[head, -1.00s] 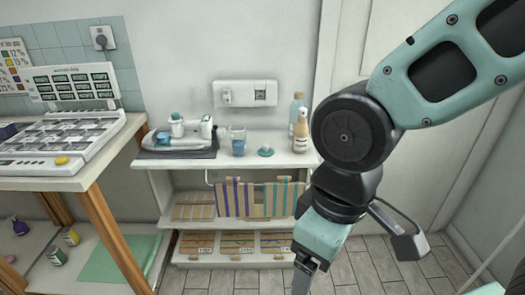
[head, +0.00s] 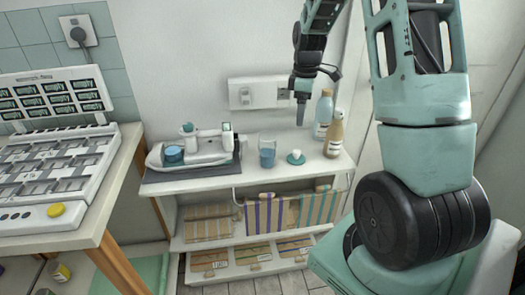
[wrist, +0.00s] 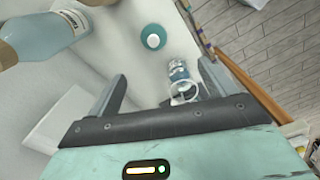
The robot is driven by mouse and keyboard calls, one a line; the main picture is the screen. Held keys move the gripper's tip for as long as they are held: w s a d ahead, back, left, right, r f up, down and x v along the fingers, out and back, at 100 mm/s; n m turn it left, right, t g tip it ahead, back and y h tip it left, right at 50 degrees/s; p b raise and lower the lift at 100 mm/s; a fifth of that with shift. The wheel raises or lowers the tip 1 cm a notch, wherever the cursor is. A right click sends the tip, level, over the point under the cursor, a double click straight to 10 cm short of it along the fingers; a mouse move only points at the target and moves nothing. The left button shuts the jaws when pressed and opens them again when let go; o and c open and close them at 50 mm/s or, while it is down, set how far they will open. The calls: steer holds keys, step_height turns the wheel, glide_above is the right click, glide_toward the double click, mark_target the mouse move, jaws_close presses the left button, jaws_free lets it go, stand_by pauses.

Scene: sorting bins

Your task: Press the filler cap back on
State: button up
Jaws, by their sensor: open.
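The cap (head: 295,157), a teal disc with a white knob, lies on the white shelf top, right of a glass. It also shows in the wrist view (wrist: 153,38), beyond the fingers. A white appliance (head: 200,150) with teal parts sits on a dark mat at the shelf's left; I cannot make out its filler opening. My gripper (head: 301,112) hangs above the cap, pointing down and apart from it. In the wrist view my gripper (wrist: 163,84) has its fingers spread with nothing held between them.
A glass of blue liquid (head: 267,153) stands between the appliance and the cap. A pale blue bottle (head: 322,118) and a tan bottle (head: 334,136) stand close on the right. A wall socket panel (head: 262,93) is behind. A table with a tray device (head: 60,165) is at the left.

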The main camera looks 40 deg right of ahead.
steer(key=p, duration=0.1)
glide_toward(297, 151)
steer(key=f, duration=0.5)
steer(key=shift+s+a+f, duration=0.15)
steer(key=shift+s+a, duration=0.05)
steer(key=shift+s, duration=0.2)
steer(key=shift+w+d+f+p, duration=0.15)
steer(key=shift+f+p, duration=0.25)
steer(key=shift+f, duration=0.9)
steer(key=shift+w+d+f+p, duration=0.15)
steer(key=shift+f+p, duration=0.25)
steer(key=shift+f, duration=0.9)
steer(key=shift+a, duration=0.1)
steer(key=c, duration=1)
steer(key=shift+c, duration=0.2)
